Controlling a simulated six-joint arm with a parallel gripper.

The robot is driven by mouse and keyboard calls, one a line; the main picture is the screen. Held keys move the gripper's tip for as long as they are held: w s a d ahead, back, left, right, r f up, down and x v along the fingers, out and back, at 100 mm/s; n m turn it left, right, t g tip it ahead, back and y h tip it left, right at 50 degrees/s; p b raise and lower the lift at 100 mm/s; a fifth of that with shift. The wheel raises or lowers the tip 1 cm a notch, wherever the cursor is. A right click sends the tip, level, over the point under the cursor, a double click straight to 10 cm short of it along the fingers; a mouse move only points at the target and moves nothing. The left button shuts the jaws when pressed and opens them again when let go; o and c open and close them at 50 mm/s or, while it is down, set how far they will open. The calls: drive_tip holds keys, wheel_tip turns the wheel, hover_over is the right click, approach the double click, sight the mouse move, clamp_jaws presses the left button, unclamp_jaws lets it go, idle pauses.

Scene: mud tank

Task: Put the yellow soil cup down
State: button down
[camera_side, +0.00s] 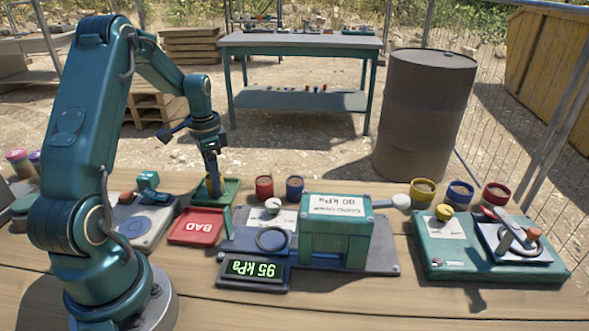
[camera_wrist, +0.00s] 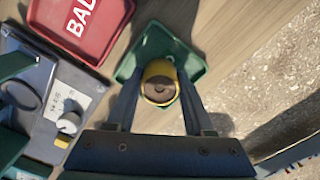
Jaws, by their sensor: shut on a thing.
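The yellow soil cup (camera_wrist: 160,88) is between the two fingers of my gripper (camera_wrist: 158,80), with brown soil inside it. It looks upright. In the side view my gripper (camera_side: 214,178) points straight down, and the cup (camera_side: 214,186) shows partly behind the fingers. The cup is at the green tray (camera_side: 230,190), inside its outline, low over its floor. I cannot tell whether its base touches the tray. The green tray also shows in the wrist view (camera_wrist: 187,62), around and beyond the cup.
A red tray marked BAD (camera_side: 198,226) lies just in front of the green tray. A press device (camera_side: 335,230) with a display (camera_side: 253,270) reading 95 kPa stands to the right. A red cup (camera_side: 264,187) and a blue cup (camera_side: 295,187) stand right of the green tray.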

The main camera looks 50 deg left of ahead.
drive_tip(key=shift+f, duration=0.2)
drive_tip(key=shift+c, duration=1.4)
unclamp_jaws()
wheel_tip(320, 180, up, 12)
drive_tip(key=s+d+r+t+y, duration=0.1)
drive_tip(key=d+r, duration=0.2)
drive_tip(key=d, duration=0.4)
drive_tip(key=s+d+r+t, duration=0.1)
drive_tip(key=d+r+t, duration=0.1)
drive_tip(key=d, duration=0.6)
drive_tip(key=s+d+f+n+t+h, duration=0.1)
drive_tip(key=s+d+f+n+t, duration=0.1)
drive_tip(key=s+d, duration=0.5)
drive_tip(key=shift+d+f+t, duration=0.15)
drive_tip(key=shift+d+t, duration=0.15)
drive_tip(key=shift+d, duration=0.55)
